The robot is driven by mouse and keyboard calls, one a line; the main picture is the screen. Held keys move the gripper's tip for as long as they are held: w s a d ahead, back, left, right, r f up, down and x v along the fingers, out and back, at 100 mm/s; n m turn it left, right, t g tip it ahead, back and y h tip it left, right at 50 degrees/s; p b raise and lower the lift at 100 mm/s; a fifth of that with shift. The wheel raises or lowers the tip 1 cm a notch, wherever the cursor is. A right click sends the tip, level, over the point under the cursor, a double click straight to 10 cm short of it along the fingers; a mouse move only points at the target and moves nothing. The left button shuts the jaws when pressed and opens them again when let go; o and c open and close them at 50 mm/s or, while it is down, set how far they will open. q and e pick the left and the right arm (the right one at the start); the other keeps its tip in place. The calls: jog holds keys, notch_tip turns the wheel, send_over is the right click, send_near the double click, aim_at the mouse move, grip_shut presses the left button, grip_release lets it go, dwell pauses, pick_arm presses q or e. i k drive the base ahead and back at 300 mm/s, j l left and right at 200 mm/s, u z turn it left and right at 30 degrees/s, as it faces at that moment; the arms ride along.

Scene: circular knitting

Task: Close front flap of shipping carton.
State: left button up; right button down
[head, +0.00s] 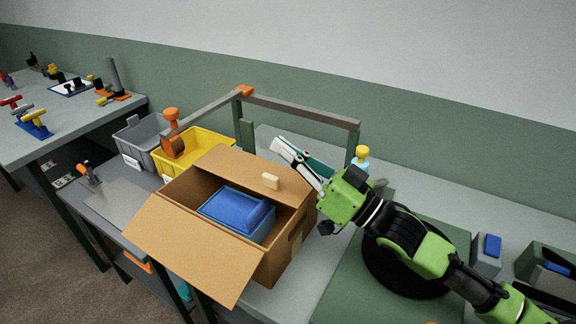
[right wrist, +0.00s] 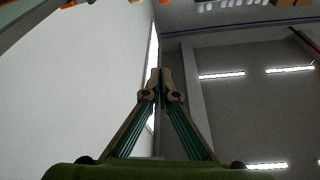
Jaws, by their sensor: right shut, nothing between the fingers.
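The brown shipping carton (head: 285,252) stands open-topped on the bench. Its front flap (head: 185,250) is swung outward and slopes down toward the lower left. A folded blue item (head: 237,210) sits inside. My right gripper (head: 284,148) is beyond the carton's back right side, apart from the front flap, with its fingers pointing up and left. In the right wrist view its fingertips (right wrist: 160,78) meet with nothing between them. My left gripper does not show.
A grey bin (head: 140,133) and a yellow bin (head: 205,145) stand behind the carton on the left. A grey frame (head: 300,108) arches over the back. An orange-handled tape dispenser (head: 172,135) stands by the yellow bin. A side table (head: 70,115) holds tools at far left.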

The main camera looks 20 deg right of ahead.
aim_at(220, 265)
jog(key=k+j, duration=0.25)
jog(key=k, duration=0.2)
jog(key=k+j, duration=0.25)
jog(key=k, duration=0.25)
jog(key=k+j, duration=0.25)
jog(key=k, duration=0.2)
